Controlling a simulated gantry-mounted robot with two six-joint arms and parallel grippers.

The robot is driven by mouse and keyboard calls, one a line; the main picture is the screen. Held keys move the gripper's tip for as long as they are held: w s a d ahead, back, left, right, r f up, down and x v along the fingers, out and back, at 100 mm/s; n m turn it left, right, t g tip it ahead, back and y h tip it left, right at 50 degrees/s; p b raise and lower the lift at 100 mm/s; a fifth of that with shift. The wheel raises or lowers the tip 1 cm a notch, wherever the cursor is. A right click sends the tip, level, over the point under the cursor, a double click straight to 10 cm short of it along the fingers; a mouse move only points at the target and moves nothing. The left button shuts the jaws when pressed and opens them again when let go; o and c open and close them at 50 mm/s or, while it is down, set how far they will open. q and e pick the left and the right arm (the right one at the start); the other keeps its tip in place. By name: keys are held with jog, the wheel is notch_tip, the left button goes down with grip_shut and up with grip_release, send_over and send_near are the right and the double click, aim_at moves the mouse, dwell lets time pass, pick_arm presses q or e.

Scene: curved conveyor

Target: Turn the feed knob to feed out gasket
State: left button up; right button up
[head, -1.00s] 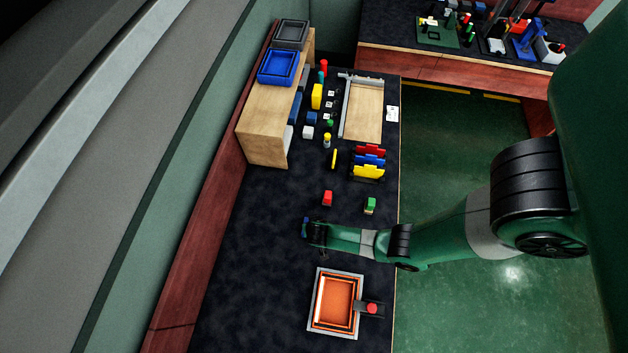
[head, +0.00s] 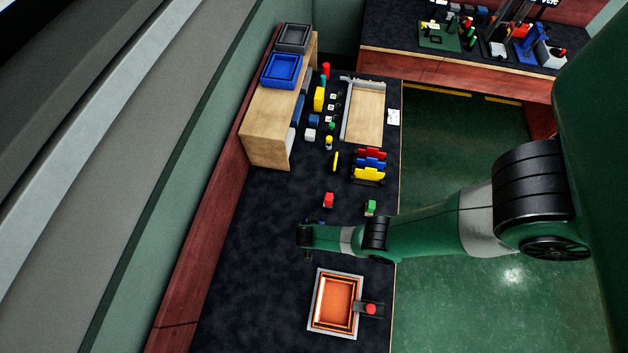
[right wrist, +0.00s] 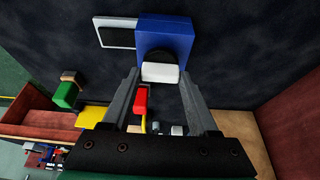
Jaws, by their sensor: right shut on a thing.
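In the right wrist view a blue housing (right wrist: 165,34) stands on the dark bench with a round black dial on its near face. A white bar-shaped feed knob (right wrist: 160,72) sits in front of the dial. My right gripper (right wrist: 160,76) is shut on the white knob, one finger at each end. A flat pale-framed dark piece (right wrist: 115,34) juts from the housing's left side; I see no clear gasket strip. In the head view my right gripper (head: 305,246) is over the bench and hides most of the housing. My left gripper is not in view.
An orange tray (head: 338,303) with a red button (head: 370,309) stands nearer. A red block (head: 328,200) and a green block (head: 370,207) stand beyond the gripper. Colored racks (head: 369,165) and a wooden shelf (head: 266,125) are farther back. The bench left of the gripper is clear.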

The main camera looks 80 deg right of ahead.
jog(key=o, duration=1.4)
jog(key=p+v, duration=1.1)
jog(key=shift+s+a+r, duration=0.1)
jog(key=shift+a+r, duration=0.15)
jog(key=shift+r, duration=0.05)
